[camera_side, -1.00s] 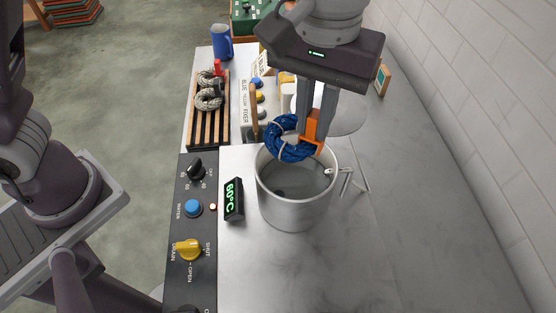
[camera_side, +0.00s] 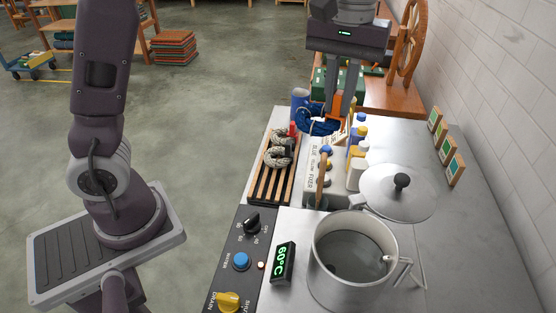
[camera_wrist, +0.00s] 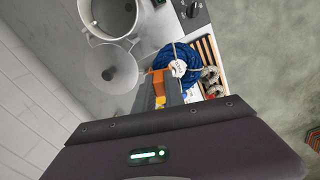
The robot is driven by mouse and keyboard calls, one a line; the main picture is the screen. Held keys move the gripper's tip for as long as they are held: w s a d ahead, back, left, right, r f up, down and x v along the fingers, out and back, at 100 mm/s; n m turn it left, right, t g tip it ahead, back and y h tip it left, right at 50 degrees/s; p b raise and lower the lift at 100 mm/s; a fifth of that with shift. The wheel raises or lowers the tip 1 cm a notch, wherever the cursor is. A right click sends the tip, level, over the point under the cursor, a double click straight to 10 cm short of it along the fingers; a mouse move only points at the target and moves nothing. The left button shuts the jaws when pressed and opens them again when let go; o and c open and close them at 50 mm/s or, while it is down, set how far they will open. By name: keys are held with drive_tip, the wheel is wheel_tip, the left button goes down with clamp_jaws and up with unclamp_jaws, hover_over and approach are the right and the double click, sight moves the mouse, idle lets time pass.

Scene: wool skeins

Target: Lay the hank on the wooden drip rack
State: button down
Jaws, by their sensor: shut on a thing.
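The blue hank (camera_side: 318,121) is a ring of deep blue yarn with pale ties. My gripper (camera_side: 338,106) is shut on it through an orange piece and holds it up above the back of the bench. In the wrist view the hank (camera_wrist: 177,68) hangs below my gripper (camera_wrist: 160,80). The wooden drip rack (camera_side: 265,187) has dark gaps between its slats and lies at the bench's left edge. Two grey-white skeins (camera_side: 279,157) rest on its far half; its near half is bare. In the wrist view the rack (camera_wrist: 207,48) is partly hidden by the hank.
A steel pot (camera_side: 322,262) stands open at the front, with its lid (camera_side: 397,190) on the bench behind it. A caddy (camera_side: 312,178) with several bottles stands right of the rack.

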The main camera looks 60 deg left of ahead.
drive_tip(key=a+n, duration=0.3)
drive_tip(key=a, duration=1.1)
drive_tip(key=f, duration=2.7)
drive_tip(key=shift+s+a, duration=0.15)
drive_tip(key=shift+s, duration=0.25)
drive_tip(key=c, duration=1.4)
unclamp_jaws()
